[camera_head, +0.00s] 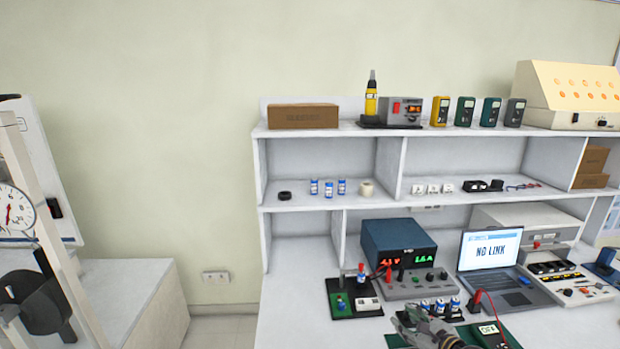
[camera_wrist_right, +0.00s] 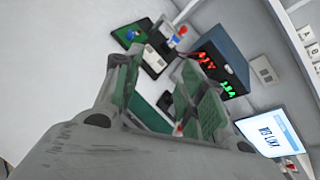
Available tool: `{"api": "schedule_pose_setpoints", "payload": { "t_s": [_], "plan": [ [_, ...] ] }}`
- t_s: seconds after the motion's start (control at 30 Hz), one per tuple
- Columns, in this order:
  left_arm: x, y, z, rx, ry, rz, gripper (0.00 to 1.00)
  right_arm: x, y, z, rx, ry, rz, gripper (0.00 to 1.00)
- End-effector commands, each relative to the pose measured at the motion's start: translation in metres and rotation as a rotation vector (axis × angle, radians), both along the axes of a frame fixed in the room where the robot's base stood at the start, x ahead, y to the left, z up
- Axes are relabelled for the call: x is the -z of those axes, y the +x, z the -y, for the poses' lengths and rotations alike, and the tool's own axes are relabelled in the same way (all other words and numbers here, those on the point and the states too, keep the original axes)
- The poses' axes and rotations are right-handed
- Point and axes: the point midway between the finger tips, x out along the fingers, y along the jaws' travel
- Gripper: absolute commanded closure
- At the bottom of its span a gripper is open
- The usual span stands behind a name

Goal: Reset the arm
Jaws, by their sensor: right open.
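My right gripper (camera_head: 432,332) is at the bottom edge of the head view, over the front of the bench. In the right wrist view its two fingers (camera_wrist_right: 165,88) are spread apart with nothing between them. Beyond them lie the bench top and a dark green board (camera_wrist_right: 128,38) with a blue-capped part. My left gripper is not in view.
Behind stand a power supply (camera_head: 398,248) and a laptop (camera_head: 490,250) reading "NO LINK". Shelves (camera_head: 330,200) rise at the back.

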Motion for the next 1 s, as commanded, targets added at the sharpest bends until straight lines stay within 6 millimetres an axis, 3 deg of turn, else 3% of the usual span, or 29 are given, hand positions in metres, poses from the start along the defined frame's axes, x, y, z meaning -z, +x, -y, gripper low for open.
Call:
{"api": "schedule_pose_setpoints", "payload": {
  "t_s": [0.4,1.0],
  "plan": [
    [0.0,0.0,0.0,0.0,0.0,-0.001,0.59,0.03,-0.048,-0.023,-0.32,-0.513,-0.006,0.6],
    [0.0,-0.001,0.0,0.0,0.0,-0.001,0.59,0.064,-0.126,-0.042,-0.884,-1.158,0.019,0.6]
  ]
}}
